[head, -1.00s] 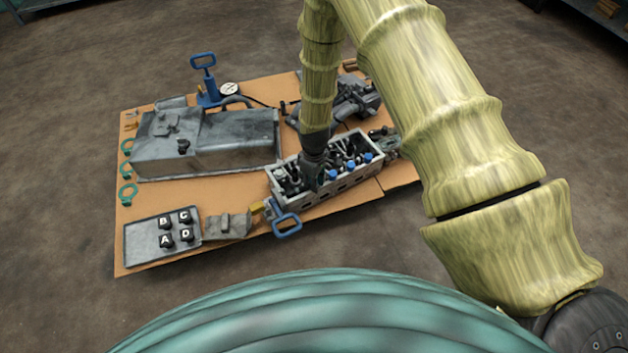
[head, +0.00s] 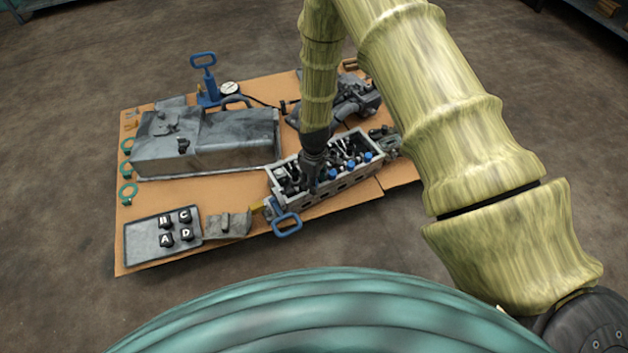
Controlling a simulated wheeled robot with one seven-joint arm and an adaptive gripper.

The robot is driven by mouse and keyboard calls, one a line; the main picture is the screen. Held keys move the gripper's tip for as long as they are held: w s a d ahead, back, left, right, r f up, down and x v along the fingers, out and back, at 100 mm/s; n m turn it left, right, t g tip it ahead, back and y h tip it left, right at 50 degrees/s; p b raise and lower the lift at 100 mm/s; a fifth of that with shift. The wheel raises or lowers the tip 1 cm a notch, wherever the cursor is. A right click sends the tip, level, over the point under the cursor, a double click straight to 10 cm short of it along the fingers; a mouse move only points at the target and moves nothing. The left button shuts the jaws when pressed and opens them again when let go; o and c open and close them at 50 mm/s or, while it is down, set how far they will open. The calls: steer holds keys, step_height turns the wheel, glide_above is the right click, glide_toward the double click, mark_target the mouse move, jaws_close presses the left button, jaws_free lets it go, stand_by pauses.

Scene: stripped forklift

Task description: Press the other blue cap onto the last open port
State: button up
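The long grey open-topped housing (head: 343,191) lies on the board, with dark parts inside. Several small blue caps (head: 368,156) show along its right part, too small to tell how each is seated. My gripper (head: 309,178) points down into the left half of the housing. Its dark fingers are too small and blend with the dark parts, so I cannot tell whether they are open or shut or hold a cap. An open port cannot be made out; the gripper and arm hide part of the housing.
A tan board (head: 240,183) carries everything. A grey tray (head: 148,241) holds black lettered blocks. A big grey metal casing (head: 240,140), a blue hand pump (head: 207,85) and a blue handle (head: 287,225) stand around the housing. Bare board lies between casing and tray.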

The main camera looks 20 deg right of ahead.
step_height(320, 180, up, 12)
steer(key=shift+f, duration=0.15)
stand_by(0.5)
steer(key=s+d+f+m, duration=0.1)
steer(key=s+f+m, duration=0.1)
steer(key=s+f, duration=0.45)
steer(key=s+d+f+m, duration=0.15)
steer(key=s+f, duration=0.25)
steer(key=s, duration=0.5)
steer(key=s+f+m, duration=0.3)
steer(key=s+m, duration=0.2)
steer(key=s, duration=1.5)
step_height(320, 180, up, 31)
steer(key=d+p, duration=0.1)
steer(key=p, duration=3)
steer(key=shift+s+r, duration=0.15)
steer(key=shift+s, duration=0.25)
steer(key=shift+c, duration=0.3)
